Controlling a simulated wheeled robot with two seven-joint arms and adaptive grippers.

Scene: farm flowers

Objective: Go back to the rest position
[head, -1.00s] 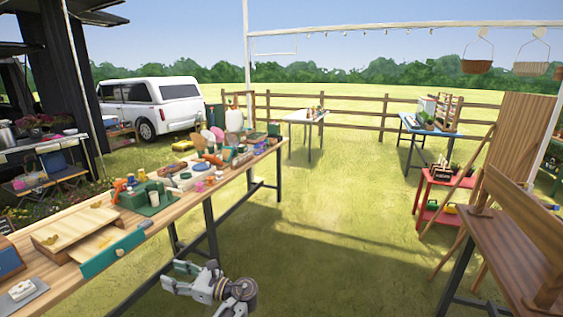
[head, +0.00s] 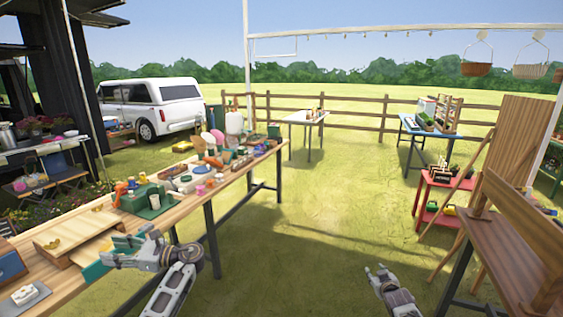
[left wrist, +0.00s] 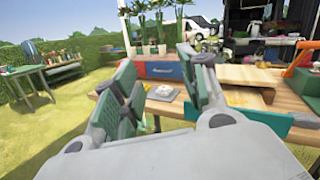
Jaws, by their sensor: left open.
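My left gripper (head: 122,251) is open and appears empty. In the head view it is in front of the near edge of the long wooden table (head: 64,290), overlapping the green front piece of a wooden board (head: 75,240). In the left wrist view my left gripper (left wrist: 158,68) shows two green-padded fingers spread apart, with a white item on a grey plate (left wrist: 163,92) seen between them on the table. My right gripper (head: 376,270) is low in the head view, over grass and apart from any table. Its small fingertips do not show clearly whether it is open.
Tools, pots and a green caddy (head: 147,203) crowd the long table. A brown wooden bench (head: 500,235) stands at the right, with a red shelf (head: 435,180) behind it. Open grass (head: 320,220) lies between the table and the bench.

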